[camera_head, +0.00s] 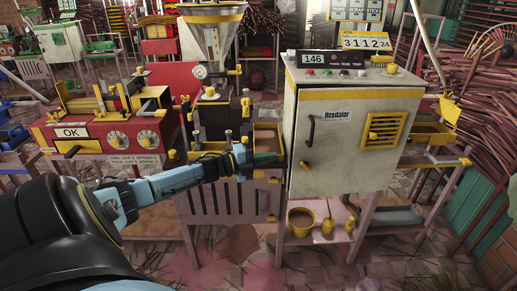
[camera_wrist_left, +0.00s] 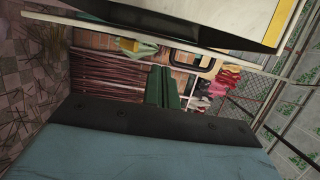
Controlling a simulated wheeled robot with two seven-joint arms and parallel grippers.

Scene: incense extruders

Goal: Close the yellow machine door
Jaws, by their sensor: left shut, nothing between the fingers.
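The machine door (camera_head: 350,150) is the pale front panel of the cabinet at the right, with a yellow strip along its top, a yellow vent (camera_head: 384,130) and a black handle (camera_head: 311,130) near its left edge. I cannot tell how far it stands open. My left gripper (camera_head: 270,159) is shut and empty, low at the left of the door's left edge; I cannot tell whether it touches. My right gripper is out of view.
A red machine (camera_head: 110,135) with dials stands at the left. A steel funnel (camera_head: 212,40) is behind my left arm. A yellow pot (camera_head: 300,221) sits on the shelf below the cabinet. Bundles of sticks (camera_head: 470,95) line the right side.

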